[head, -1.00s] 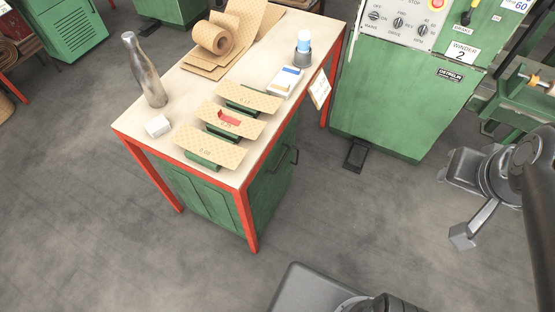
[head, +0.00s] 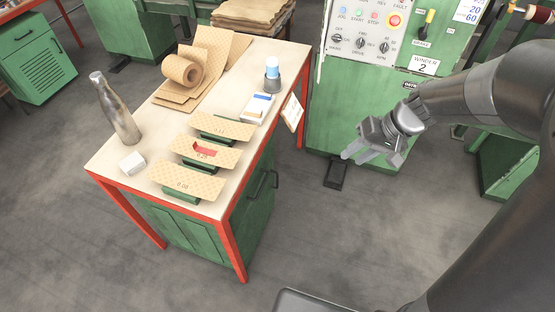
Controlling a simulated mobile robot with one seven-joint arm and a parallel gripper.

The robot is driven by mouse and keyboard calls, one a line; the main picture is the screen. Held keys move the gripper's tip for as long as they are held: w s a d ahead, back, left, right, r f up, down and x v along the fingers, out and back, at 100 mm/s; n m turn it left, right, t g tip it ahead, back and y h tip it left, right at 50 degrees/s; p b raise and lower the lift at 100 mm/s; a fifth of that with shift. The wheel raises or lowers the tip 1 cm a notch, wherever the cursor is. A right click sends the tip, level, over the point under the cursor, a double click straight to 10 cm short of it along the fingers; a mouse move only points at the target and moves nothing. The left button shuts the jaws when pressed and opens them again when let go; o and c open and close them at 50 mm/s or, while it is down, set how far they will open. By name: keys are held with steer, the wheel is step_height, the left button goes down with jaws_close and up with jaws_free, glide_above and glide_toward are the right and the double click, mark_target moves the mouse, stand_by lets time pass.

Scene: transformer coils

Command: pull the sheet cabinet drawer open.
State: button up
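The green sheet cabinet (head: 190,222) stands under the bench, inside its red frame. Dark bar handles (head: 274,179) show on its right-hand face, which is seen at a steep angle; the drawer edges there are hard to make out, and I see no drawer standing out. My gripper (head: 372,157) is in the air right of the bench, in front of the green winder machine, apart from the cabinet and handles. Its fingers look spread, with nothing between them.
The bench top (head: 150,150) holds a steel bottle (head: 118,112), a white block (head: 132,162), a paper roll (head: 183,70), several tan sheets on green holders and a blue-capped container (head: 272,72). A tag (head: 292,112) hangs at its right edge. A black pedal (head: 336,172) lies by the winder (head: 340,125).

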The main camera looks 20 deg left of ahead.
steer(key=w+a+f+m+y, duration=0.1)
steer(key=w+a+f+y, duration=0.3)
steer(key=f, duration=0.9)
steer(key=w+a+f+m+t+y, duration=0.1)
steer(key=a+f+m+y, duration=0.1)
steer(key=a+f, duration=0.75)
steer(key=w+a+f+m+y, duration=0.1)
steer(key=w+a+f+y, duration=0.2)
steer(key=f, duration=1.2)
steer(key=s+x, duration=0.1)
steer(key=x, duration=0.9)
steer(key=shift+s+a+y, duration=0.15)
steer(key=shift+a+y, duration=0.15)
steer(key=shift+r, duration=0.1)
jaws_close()
